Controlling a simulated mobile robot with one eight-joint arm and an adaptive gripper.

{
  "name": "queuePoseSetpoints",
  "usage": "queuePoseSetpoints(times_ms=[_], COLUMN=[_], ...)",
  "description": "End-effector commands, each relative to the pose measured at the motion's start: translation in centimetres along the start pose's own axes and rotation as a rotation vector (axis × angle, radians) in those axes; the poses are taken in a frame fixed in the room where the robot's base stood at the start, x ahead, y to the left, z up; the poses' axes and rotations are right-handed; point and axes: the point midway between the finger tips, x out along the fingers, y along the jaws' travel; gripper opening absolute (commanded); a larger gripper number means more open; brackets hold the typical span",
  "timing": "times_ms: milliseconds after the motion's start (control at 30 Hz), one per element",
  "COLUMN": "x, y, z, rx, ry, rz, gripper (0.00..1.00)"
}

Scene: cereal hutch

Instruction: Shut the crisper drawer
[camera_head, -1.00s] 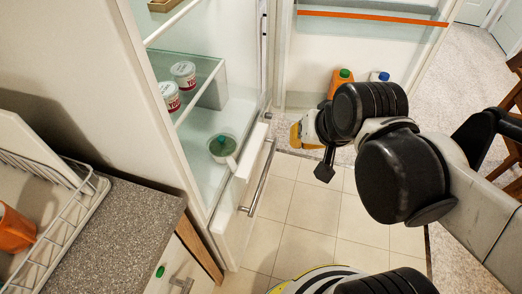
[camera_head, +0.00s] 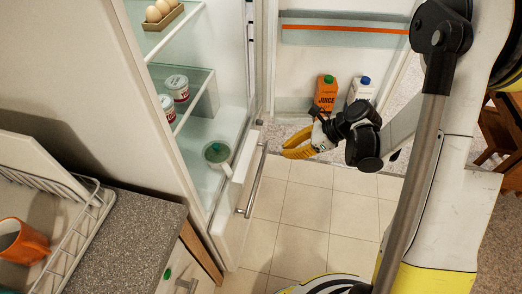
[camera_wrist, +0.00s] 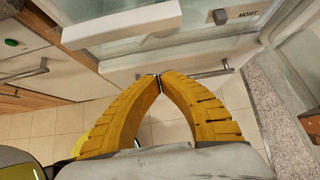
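The crisper drawer, a clear bin with a white front bar (camera_head: 243,162), stands out from the bottom of the open fridge in the head view. The white bar (camera_wrist: 120,25) also shows at the upper left of the wrist view. My gripper (camera_head: 286,152) has yellow fingers and is right of the drawer front, apart from it, above the tiled floor. In the wrist view the fingertips (camera_wrist: 159,82) meet with nothing seen between them. A metal handle (camera_wrist: 190,74) on the white panel below the drawer lies behind the fingertips.
The open fridge door holds an orange juice carton (camera_head: 326,92) and a white bottle (camera_head: 361,90). A round tub (camera_head: 217,153) is low inside the fridge, with tubs (camera_head: 177,87) and eggs (camera_head: 158,11) above. A counter (camera_head: 140,235) with a dish rack is at left. Tiled floor is free in front.

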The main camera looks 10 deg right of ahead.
Motion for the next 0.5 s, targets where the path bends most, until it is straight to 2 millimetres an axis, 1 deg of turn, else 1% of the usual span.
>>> queuePoseSetpoints(times_ms=[167, 267, 500], x=[1.9, 3.9, 9.2], y=[0.0, 0.0, 0.1], z=[-0.2, -0.3, -0.3], rx=[0.006, 0.003, 0.002], ry=[-0.003, -0.002, -0.002], rz=[0.003, 0.004, 0.003], gripper=[0.00, 0.00, 0.00])
